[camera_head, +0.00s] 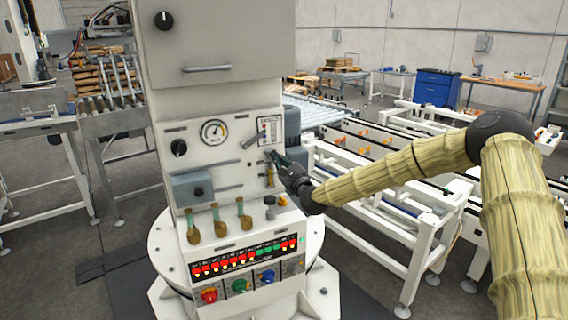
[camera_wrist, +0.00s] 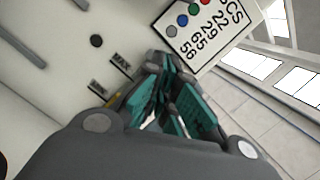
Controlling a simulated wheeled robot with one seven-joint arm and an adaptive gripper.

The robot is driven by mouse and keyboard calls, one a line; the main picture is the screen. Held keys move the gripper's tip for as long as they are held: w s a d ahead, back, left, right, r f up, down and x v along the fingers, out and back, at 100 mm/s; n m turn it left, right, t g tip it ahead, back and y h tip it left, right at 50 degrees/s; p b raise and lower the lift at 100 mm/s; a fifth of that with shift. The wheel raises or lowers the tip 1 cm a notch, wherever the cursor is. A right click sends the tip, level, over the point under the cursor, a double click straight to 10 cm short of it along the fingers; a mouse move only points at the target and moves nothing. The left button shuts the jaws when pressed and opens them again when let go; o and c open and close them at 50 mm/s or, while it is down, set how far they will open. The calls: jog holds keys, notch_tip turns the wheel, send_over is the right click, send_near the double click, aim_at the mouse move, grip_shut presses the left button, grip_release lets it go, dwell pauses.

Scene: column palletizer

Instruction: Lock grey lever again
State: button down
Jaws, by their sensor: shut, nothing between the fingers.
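A grey lever-like bar (camera_head: 253,139) sits tilted on the white column's front panel, just left of a small chart plate (camera_head: 270,130). I cannot tell from its look whether it is locked. My gripper (camera_head: 279,157) is at the panel's right side, just below the plate and to the lower right of the bar. In the wrist view, my gripper (camera_wrist: 168,82) has its teal-padded fingers together and empty, close to the panel face. MAX and MIN marks (camera_wrist: 120,63) show beside the fingers. The fingers hide the panel part behind them.
Lit indicators and coloured knobs (camera_head: 267,276) lie below. White conveyor frames (camera_head: 390,195) stand at right.

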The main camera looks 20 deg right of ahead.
aim_at(259, 143)
jog(key=shift+w+a+r+p, duration=0.15)
jog(key=shift+w+r+p, duration=0.15)
jog(key=shift+w, duration=0.2)
jog(key=shift+w+a+r+p, duration=0.15)
jog(key=shift+w+r, duration=0.15)
jog(key=shift+w, duration=0.15)
jog(key=shift+s+a+r+p, duration=0.2)
jog(key=shift+a+r+p, duration=0.55)
jog(key=shift+r, duration=0.4)
jog(key=shift+a+r, duration=0.2)
jog(key=shift+a, duration=0.55)
jog(key=shift+a+r, duration=0.1)
jog(key=shift+w+a, duration=0.1)
jog(key=shift+a, duration=0.15)
